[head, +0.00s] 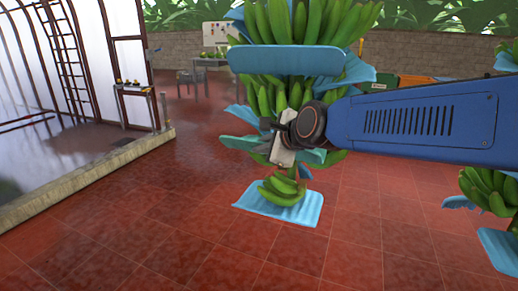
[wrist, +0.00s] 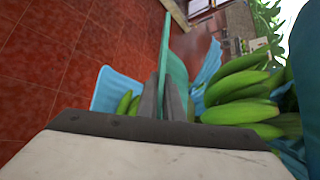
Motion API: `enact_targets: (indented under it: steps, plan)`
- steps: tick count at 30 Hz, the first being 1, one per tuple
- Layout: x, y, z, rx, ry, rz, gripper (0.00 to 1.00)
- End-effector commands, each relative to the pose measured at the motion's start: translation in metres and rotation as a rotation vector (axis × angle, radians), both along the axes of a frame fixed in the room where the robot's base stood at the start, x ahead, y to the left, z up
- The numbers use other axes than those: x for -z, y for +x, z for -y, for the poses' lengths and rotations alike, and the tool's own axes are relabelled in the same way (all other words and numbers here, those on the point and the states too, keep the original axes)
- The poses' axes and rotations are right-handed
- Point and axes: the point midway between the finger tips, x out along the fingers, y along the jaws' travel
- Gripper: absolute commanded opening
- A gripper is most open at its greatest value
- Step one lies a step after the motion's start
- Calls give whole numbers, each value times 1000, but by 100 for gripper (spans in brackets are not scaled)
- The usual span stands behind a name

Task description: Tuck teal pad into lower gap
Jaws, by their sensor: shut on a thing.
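The teal pad (wrist: 177,68) stands as a thin, nearly edge-on sheet between my fingers in the wrist view. In the head view a greenish-teal part of it (head: 313,157) shows beside the stem. My gripper (head: 270,131), also in the wrist view (wrist: 162,97), is shut on the pad at the lower half of the hanging banana stem. Green bananas (wrist: 240,95) lie close to the right of the pad in the wrist view. The lower gap is largely hidden behind my gripper, so I cannot tell whether the pad is inside it.
A blue pad (head: 285,59) lies across the upper bananas, and another (head: 290,210) hangs at the stem's bottom. More padded bananas (head: 487,190) hang at the right. A table (head: 212,62) stands far back. The tiled floor (head: 180,215) is open at left.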

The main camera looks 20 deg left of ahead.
Motion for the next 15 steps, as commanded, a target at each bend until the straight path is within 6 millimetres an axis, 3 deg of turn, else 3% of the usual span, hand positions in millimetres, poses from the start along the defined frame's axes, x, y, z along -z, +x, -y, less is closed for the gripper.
enact_targets:
  steps: [15]
  plan:
    - [2,30,3,1,0,-1,0]
